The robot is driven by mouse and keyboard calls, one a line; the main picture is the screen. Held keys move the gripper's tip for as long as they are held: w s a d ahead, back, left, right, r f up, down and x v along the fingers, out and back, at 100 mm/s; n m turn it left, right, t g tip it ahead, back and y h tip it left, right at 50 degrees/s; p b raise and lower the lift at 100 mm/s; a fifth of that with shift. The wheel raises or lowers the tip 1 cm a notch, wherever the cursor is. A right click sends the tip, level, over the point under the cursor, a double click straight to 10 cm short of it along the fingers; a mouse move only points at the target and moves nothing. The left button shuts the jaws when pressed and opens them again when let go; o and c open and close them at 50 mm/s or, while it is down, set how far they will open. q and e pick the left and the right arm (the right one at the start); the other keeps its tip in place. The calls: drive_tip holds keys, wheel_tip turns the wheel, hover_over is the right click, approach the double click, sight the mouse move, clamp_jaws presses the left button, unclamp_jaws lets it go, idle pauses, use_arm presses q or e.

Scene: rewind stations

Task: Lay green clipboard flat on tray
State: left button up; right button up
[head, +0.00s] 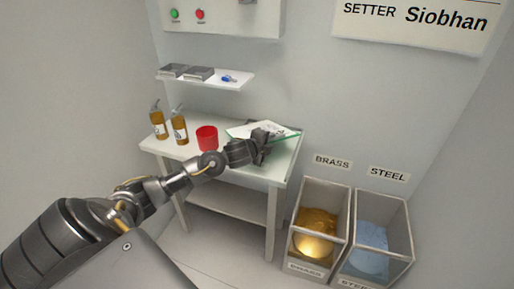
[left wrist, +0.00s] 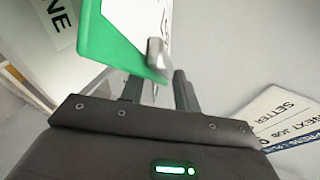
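The green clipboard (head: 287,137) shows in the head view above the right end of the white table, partly hidden by my left gripper (head: 268,143). In the left wrist view the clipboard (left wrist: 92,36) is tilted, with white paper and a metal clip, its corner at the fingers. My right gripper is out of view.
A red cup (head: 207,137) and two amber bottles (head: 180,128) stand left on the table (head: 160,148). A shelf (head: 235,81) hangs above. The brass bin (head: 318,225) and steel bin (head: 372,245) stand right of the table.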

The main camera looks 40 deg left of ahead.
use_arm(q)
drive_tip(key=shift+s+r, duration=0.1)
drive_tip(key=shift+s+r+p, duration=0.15)
drive_tip(key=shift+s+p, duration=0.1)
drive_tip(key=shift+p, duration=0.05)
drive_tip(key=p+v, duration=0.2)
drive_tip(key=v, duration=0.5)
drive_tip(key=shift+s, duration=0.15)
wheel_tip(320, 180, up, 7)
drive_tip(key=s+p, duration=0.3)
drive_tip(key=p, duration=0.3)
drive_tip(key=shift+d+p, duration=0.15)
drive_tip(key=shift+p, duration=0.15)
